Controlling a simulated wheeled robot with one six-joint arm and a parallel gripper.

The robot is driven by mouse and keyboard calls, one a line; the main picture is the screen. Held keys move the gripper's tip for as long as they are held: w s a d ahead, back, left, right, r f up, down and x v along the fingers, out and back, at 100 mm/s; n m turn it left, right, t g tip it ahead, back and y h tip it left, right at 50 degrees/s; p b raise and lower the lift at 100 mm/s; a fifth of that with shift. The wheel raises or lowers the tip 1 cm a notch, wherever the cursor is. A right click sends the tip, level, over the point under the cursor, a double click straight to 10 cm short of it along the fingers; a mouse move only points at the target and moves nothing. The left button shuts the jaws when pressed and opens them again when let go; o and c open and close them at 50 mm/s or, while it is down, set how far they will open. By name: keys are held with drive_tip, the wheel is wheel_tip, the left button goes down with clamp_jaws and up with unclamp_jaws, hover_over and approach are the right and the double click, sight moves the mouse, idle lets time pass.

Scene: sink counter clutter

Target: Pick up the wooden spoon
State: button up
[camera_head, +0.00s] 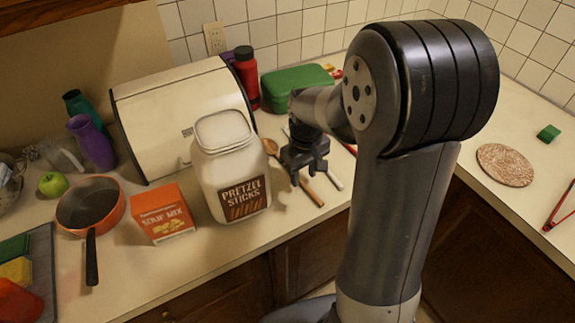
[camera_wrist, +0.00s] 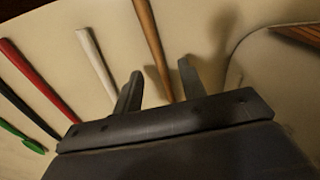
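The wooden spoon lies on the counter beside the pretzel jar. Its bowl (camera_head: 271,146) and part of its handle (camera_head: 312,193) show in the head view, with the middle hidden behind my gripper. In the wrist view its brown handle (camera_wrist: 150,38) runs down between the two fingers. My gripper (camera_head: 307,175) is over the spoon, pointing down, with its fingers apart; they also show in the wrist view (camera_wrist: 160,68). The handle lies between the fingers in that picture, without visible contact. I cannot tell how far above the counter the fingertips are.
A white-handled utensil (camera_wrist: 97,62), a red one (camera_wrist: 38,78) and a green one (camera_wrist: 22,138) lie nearby. The pretzel jar (camera_head: 228,170) stands close left of my gripper. A bread box (camera_head: 180,115) and green case (camera_head: 295,88) are behind. The counter's front edge is close.

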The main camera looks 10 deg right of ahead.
drive_tip(key=shift+f, duration=1.15)
clamp_jaws()
